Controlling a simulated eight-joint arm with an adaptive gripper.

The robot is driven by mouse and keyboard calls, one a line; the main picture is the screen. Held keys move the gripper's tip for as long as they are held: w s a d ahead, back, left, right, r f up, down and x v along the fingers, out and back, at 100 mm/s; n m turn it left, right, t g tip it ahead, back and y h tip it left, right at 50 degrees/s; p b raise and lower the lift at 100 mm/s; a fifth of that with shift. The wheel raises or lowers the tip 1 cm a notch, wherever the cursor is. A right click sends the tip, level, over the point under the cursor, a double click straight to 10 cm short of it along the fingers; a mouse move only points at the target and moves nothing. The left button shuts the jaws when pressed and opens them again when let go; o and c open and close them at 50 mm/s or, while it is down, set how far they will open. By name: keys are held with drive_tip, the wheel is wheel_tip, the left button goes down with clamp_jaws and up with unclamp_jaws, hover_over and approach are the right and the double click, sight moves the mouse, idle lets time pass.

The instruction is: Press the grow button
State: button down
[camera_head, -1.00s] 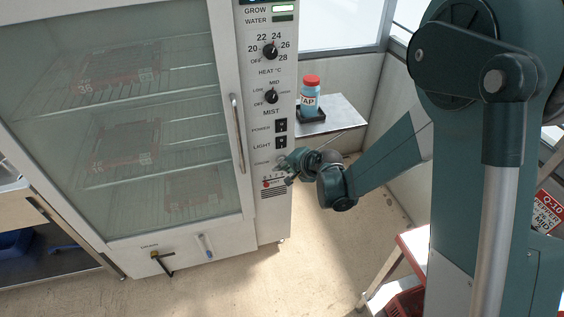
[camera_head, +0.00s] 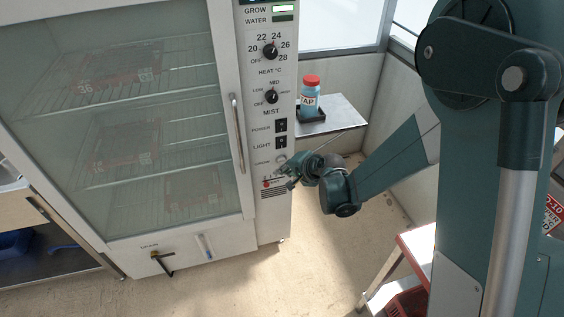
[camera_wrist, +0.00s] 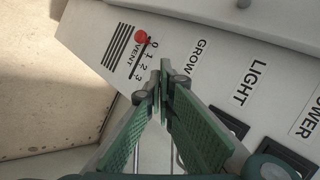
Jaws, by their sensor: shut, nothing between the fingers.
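The tall white cabinet's control strip (camera_head: 264,220) carries a GROW label (camera_wrist: 190,57), seen in the wrist view between the LIGHT label and the VENT slider. A small pale round button (camera_head: 281,160) shows at this row in the head view, just beyond my fingers. My gripper (camera_wrist: 160,75) is shut and empty, its fingertips over the strip by the GROW label. It also shows in the head view (camera_head: 287,171). The fingers hide part of the strip in the wrist view, and I cannot tell whether they touch the button.
The red VENT slider knob (camera_wrist: 141,41) is close to my fingertips. Above are the light switch (camera_head: 281,142), power switch (camera_head: 281,125) and two dials. The glass door's handle (camera_head: 237,133) stands out to the left. A side table (camera_head: 340,115) holds a red-capped bottle (camera_head: 311,94).

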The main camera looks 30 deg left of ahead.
drive_tip(key=shift+s+d, duration=1.75)
drive_tip(key=shift+s, duration=0.05)
drive_tip(key=d+r+t+h+p, duration=0.1)
drive_tip(key=d+r, duration=0.6)
drive_tip(key=d, duration=0.3)
drive_tip(key=d+r+n+t+h, duration=0.1)
drive_tip(key=d+r+h, duration=0.1)
drive_tip(key=d+r, duration=0.55)
drive_tip(key=d+r+t+h+p, duration=0.1)
drive_tip(key=d+r, duration=0.5)
drive_tip(key=d, duration=0.5)
drive_tip(key=s+d+r+h, duration=0.2)
drive_tip(key=s+d, duration=0.7)
drive_tip(key=d, duration=0.5)
drive_tip(key=s+d+r+n+h+p, duration=0.1)
drive_tip(key=s+d+r+h, duration=0.2)
drive_tip(key=s+d, duration=0.7)
drive_tip(key=d+r, duration=0.2)
drive_tip(key=d, duration=0.1)
drive_tip(key=shift+s+d+t, duration=0.3)
drive_tip(key=shift+d, duration=0.1)
